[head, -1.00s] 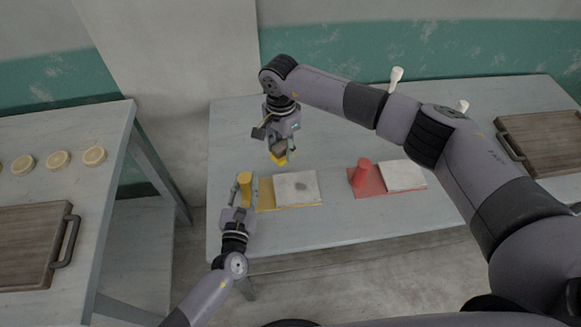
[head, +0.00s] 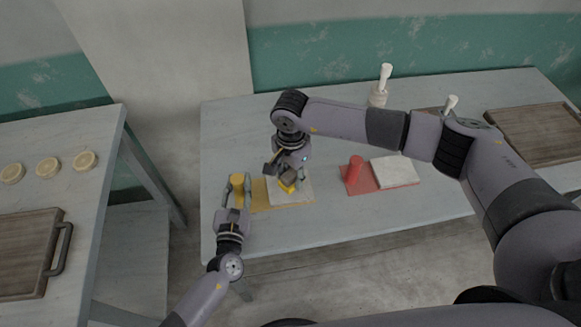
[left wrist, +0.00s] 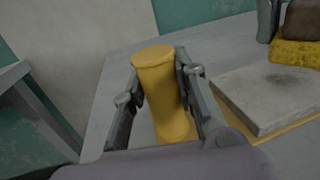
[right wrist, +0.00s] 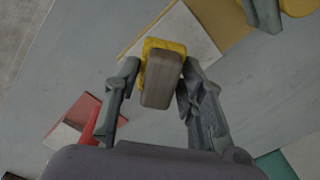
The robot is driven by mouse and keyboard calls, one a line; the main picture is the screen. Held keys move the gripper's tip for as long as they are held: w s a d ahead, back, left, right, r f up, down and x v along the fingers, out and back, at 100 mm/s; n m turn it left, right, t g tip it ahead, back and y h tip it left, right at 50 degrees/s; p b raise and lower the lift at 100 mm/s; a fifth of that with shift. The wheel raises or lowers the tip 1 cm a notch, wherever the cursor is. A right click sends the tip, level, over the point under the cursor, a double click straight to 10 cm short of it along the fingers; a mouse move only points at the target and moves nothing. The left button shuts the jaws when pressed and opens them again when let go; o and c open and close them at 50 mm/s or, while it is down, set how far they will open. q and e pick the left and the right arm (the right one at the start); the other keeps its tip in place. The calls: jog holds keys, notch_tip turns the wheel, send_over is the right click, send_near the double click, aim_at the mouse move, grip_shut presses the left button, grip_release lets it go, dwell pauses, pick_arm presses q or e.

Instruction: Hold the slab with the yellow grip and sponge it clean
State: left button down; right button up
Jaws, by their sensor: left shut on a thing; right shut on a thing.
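My left gripper (head: 238,184) is shut on the upright yellow grip (left wrist: 163,98), which stands at the left end of a yellow board (head: 258,198). A pale grey slab (left wrist: 270,92) lies flat on that board, with a faint dark patch on its top. My right gripper (right wrist: 160,66) is shut on a sponge block (right wrist: 161,82) with a brown top and a yellow underside. The sponge is over the slab in the head view, and its yellow side (left wrist: 296,53) shows near the slab's far edge in the left wrist view. I cannot tell whether it touches.
To the right are a red grip (head: 355,167), a red board (head: 357,185) and another pale slab (head: 395,172). A side table (head: 85,215) is at left. The table front is clear.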

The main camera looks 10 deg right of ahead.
aim_at(279, 181)
jog(key=shift+f, duration=2.35)
jog(key=shift+w+r, duration=0.2)
jog(key=shift+w, duration=0.25)
jog(key=shift+c, duration=0.6)
jog(key=shift+w+f, duration=0.1)
jog(key=shift+w, duration=2.9)
jog(key=shift+a, duration=0.7)
jog(key=shift+s+f, duration=0.1)
jog(key=shift+s, duration=3.2)
jog(key=shift+s+a, duration=0.2)
jog(key=shift+s, duration=0.05)
jog(key=shift+w+a, duration=0.15)
jog(key=shift+a, duration=0.55)
jog(key=shift+w, duration=3.5)
pick_arm(q)
jog(key=shift+w, duration=0.1)
pick_arm(e)
notch_tip(279, 181, up, 3)
jog(key=shift+d+f, duration=0.1)
jog(key=shift+f, duration=0.1)
jog(key=shift+r, duration=2.9)
